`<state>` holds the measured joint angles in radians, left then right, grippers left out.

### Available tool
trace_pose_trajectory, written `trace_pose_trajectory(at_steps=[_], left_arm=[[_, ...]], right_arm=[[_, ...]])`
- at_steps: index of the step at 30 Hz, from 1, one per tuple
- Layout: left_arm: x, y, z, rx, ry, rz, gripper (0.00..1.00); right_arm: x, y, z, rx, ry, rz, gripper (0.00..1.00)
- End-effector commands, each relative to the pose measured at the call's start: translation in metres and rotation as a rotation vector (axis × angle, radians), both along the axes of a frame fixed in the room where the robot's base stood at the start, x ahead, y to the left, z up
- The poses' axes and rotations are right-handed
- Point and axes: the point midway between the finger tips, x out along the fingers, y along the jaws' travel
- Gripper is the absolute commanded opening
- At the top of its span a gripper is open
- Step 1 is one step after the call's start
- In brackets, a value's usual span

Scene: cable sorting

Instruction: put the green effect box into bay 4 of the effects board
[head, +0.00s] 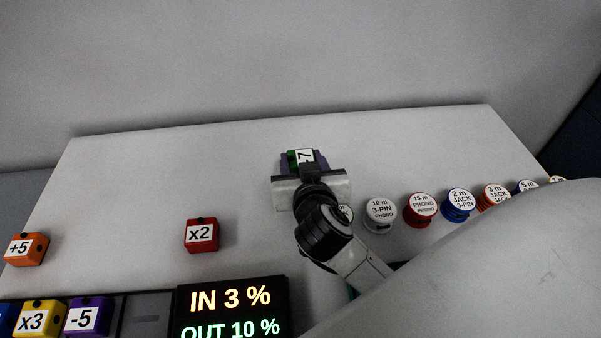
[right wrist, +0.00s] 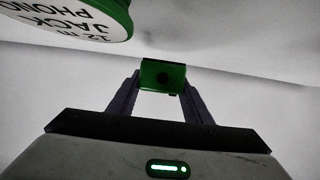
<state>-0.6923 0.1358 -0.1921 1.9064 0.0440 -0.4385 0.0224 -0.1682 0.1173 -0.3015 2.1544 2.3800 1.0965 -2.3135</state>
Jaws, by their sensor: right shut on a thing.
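The green effect box (head: 305,156), with a white label reading -7, is between the purple fingers of my right gripper (head: 302,163), over the far middle of the table. In the right wrist view the green box (right wrist: 163,76) sits at the fingertips, which are shut on it. The effects board (head: 146,322) is at the near left and partly cut off. It holds a blue box, a yellow x3 box (head: 37,319) and a purple -5 box (head: 87,317). An empty bay (head: 147,306) lies right of the purple box. No bay number is readable. My left gripper is out of view.
A red x2 box (head: 201,235) and an orange +5 box (head: 26,249) stand on the table (head: 120,200). A display (head: 230,312) stands right of the empty bay. Several cable reels, including a white one (head: 381,213), line the right; a green reel (right wrist: 85,22) is near the gripper.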

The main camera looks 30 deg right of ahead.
Motion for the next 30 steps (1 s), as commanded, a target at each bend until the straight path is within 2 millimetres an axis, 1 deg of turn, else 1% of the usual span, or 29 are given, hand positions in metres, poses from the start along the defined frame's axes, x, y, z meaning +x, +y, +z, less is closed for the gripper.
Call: trace_pose_trajectory(at_steps=[4, 7, 20, 21, 23, 24, 30], left_arm=[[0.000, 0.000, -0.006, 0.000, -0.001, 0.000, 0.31], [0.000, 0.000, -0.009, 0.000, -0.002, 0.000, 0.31], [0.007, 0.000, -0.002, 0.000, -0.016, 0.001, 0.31], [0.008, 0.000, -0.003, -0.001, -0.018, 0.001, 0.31], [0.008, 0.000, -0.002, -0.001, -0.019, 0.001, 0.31], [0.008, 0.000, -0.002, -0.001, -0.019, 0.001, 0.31], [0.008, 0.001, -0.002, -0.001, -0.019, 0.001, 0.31]], right_arm=[[-0.001, 0.000, -0.024, 0.001, 0.003, -0.002, 0.19], [0.000, 0.000, -0.035, 0.000, 0.002, 0.000, 0.19], [0.000, 0.000, -0.039, -0.002, 0.001, 0.001, 0.19], [0.000, 0.000, -0.040, -0.001, 0.000, 0.000, 0.50], [0.000, 0.000, -0.040, 0.000, 0.001, 0.000, 0.60], [0.000, 0.000, -0.040, 0.000, 0.001, 0.000, 0.64], [0.000, 0.000, -0.040, 0.000, 0.001, 0.000, 0.64]])
